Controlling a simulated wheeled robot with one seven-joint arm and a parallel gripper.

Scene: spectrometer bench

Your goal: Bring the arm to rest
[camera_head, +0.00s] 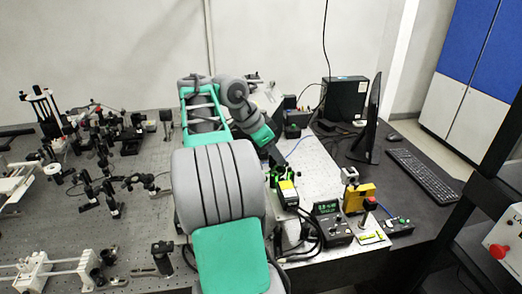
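My arm, in grey and green, reaches from the bottom middle of the head view out over the optical bench (140,205). Its thick ribbed link hides part of the bench. The far part of the arm bends to the right and points down. My gripper (279,162) is at its lower end, small and dark, close to a green-lit device (283,186). I cannot tell whether it touches that device, whether its fingers are open or shut, or whether it holds anything.
Several black optical mounts (103,160) crowd the bench on the left. To the right are a yellow device (358,197), a control box with a display (331,222), a monitor (372,120) and a keyboard (424,175). A black box (346,98) stands behind.

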